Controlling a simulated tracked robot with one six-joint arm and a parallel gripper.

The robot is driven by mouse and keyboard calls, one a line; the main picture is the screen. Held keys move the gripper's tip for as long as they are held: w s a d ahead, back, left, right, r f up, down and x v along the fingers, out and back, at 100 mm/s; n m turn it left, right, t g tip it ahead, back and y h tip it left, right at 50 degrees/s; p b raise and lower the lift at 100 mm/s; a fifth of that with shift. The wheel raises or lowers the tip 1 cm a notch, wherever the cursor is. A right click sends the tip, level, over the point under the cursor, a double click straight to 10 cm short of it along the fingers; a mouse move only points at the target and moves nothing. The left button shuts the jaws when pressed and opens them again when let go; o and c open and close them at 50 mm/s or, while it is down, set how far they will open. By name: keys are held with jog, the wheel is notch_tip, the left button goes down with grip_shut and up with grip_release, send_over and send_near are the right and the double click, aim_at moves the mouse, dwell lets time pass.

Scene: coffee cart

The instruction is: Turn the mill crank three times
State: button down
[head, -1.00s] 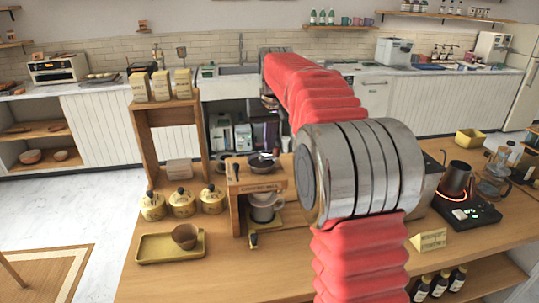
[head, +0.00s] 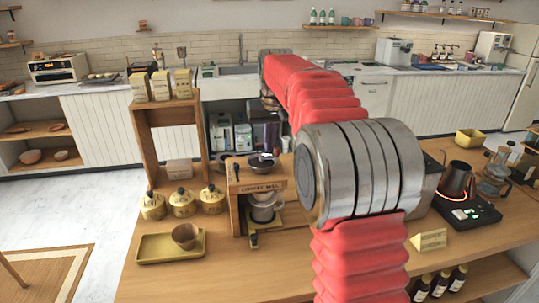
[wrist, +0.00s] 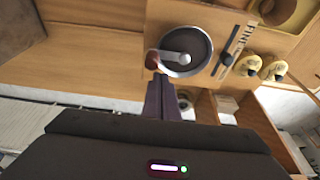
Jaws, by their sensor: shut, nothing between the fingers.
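The mill (head: 258,187) is a wooden frame on the counter with a dark round hopper (head: 262,161) on top and a metal cup (head: 263,211) inside. In the wrist view the hopper (wrist: 197,42) is a dark round bowl with a metal rim. The grey crank arm (wrist: 175,57) runs from its middle to a reddish-brown knob (wrist: 152,60) at the rim. My gripper (wrist: 160,82) is shut and empty, its dark fingertips just below the knob in the picture; I cannot tell whether they touch it. In the head view my red arm hides part of the scene right of the mill.
Yellow canisters (head: 182,202) and a yellow tray (head: 152,247) with a brown cup (head: 185,236) stand left of the mill. A wooden rack (head: 141,135) rises behind them. A black kettle (head: 456,178) is far right. A dark slider (wrist: 230,55) lies beside the hopper.

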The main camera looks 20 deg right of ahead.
aim_at(277, 147)
jog(key=shift+r, duration=0.65)
jog(key=shift+s+d, duration=0.35)
jog(key=shift+s, duration=0.4)
jog(key=shift+s+d, duration=0.1)
jog(key=shift+s, duration=0.85)
jog(key=shift+s+a, duration=0.2)
jog(key=shift+s, duration=0.25)
jog(key=shift+s+a, duration=0.2)
jog(key=shift+s, duration=0.25)
jog(key=shift+s+a, duration=0.95)
jog(key=shift+a, duration=0.35)
jog(key=shift+a+f, duration=0.1)
jog(key=shift+a, duration=0.75)
